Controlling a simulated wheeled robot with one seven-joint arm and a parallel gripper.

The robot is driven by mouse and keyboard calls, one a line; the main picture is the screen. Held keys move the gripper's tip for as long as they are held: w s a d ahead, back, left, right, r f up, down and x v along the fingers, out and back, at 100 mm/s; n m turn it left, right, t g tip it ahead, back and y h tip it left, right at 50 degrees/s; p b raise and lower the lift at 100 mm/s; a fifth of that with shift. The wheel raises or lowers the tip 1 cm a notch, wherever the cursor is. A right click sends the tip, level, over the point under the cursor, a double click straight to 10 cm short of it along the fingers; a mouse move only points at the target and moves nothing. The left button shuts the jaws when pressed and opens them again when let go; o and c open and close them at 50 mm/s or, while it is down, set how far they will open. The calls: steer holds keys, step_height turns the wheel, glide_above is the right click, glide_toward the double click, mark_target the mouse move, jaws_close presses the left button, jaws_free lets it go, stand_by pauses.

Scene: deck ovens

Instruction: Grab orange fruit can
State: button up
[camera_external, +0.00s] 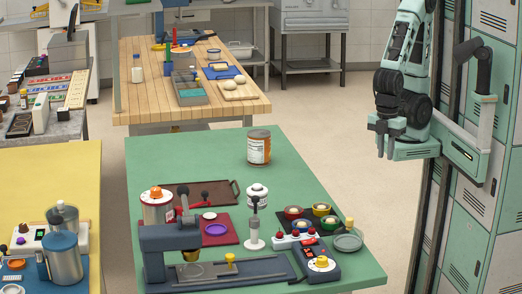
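The can with an orange and white label (259,149) and a brownish top stands upright on the green table (190,155), near its far right part. My gripper (386,154) hangs pointing down to the right of the table, well apart from the can and at about its height in the picture. Its two fingers show a small gap with nothing between them.
The surface around the can is clear. Green lockers (480,200) stand at the right.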

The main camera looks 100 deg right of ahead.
steer(key=o, duration=1.6)
steer(key=shift+o, duration=0.2)
step_height(320, 180, up, 5)
steer(key=w+d+f+m+t+b, duration=0.1)
steer(key=w+d+m+t, duration=0.1)
steer(key=w+d, duration=0.45)
steer(key=w+d+f+m+t+b, duration=0.1)
steer(key=w+d+t, duration=0.2)
steer(key=w, duration=0.6)
steer(key=w+d+m+t+h+b, duration=0.1)
steer(key=w+d+t, duration=0.3)
steer(key=d, duration=0.5)
steer(key=w+d+m+t+h+b, duration=0.1)
steer(key=w+d+m, duration=0.1)
steer(key=w+d, duration=0.6)
steer(key=s+d+t+b, duration=0.2)
steer(key=s+d+t, duration=0.2)
steer(key=d, duration=1)
steer(key=s+d+r+m+t+y+b, duration=0.1)
steer(key=s+d+t, duration=0.1)
steer(key=s+d, duration=0.35)
steer(key=s+d+r+m+t+b, duration=0.1)
steer(key=s+d+t, duration=0.15)
steer(key=s, duration=0.65)
glide_toward(259, 132)
steer(key=shift+g, duration=0.25)
steer(key=shift+w+a+p, duration=0.1)
steer(key=shift+w+p, duration=1.6)
steer(key=shift+w, duration=3.35)
